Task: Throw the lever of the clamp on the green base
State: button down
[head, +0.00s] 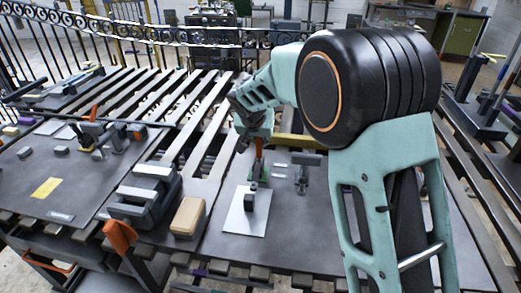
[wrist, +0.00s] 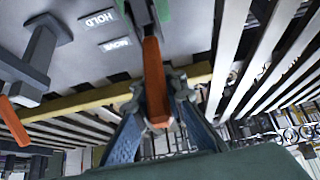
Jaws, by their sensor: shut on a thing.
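The clamp's orange lever (wrist: 154,80) stands between my gripper's fingers in the wrist view, with a finger on each side of it. My gripper (wrist: 158,97) is shut on this lever. Small green parts (wrist: 163,9) of the clamp's base show at the top edge; most of the base is out of that view. In the head view the red-orange lever (head: 258,165) stands roughly upright under my gripper (head: 259,143). The clamp body behind a white plate (head: 236,222) is small and partly hidden there.
A grey clamp (head: 304,164) stands just right of the lever. HOLD (wrist: 98,20) and MOVE (wrist: 117,43) labels lie on the panel. A tan block (head: 187,217) and a dark grey block (head: 145,198) are at left. Another orange handle (wrist: 14,123) shows at the wrist view's left.

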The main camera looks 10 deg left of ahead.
jog(key=shift+s+f+t+b, duration=0.25)
jog(key=shift+s+t+b, duration=0.45)
jog(key=shift+b, duration=3.35)
jog(key=shift+r+b, duration=0.2)
jog(key=shift+b, duration=0.5)
jog(key=c, duration=1.9)
grip_release()
jog(key=shift+s+r, duration=0.1)
jog(key=shift+c, duration=0.2)
jog(key=shift+r, duration=0.25)
jog(key=v, duration=1.1)
jog(key=shift+s, duration=0.45)
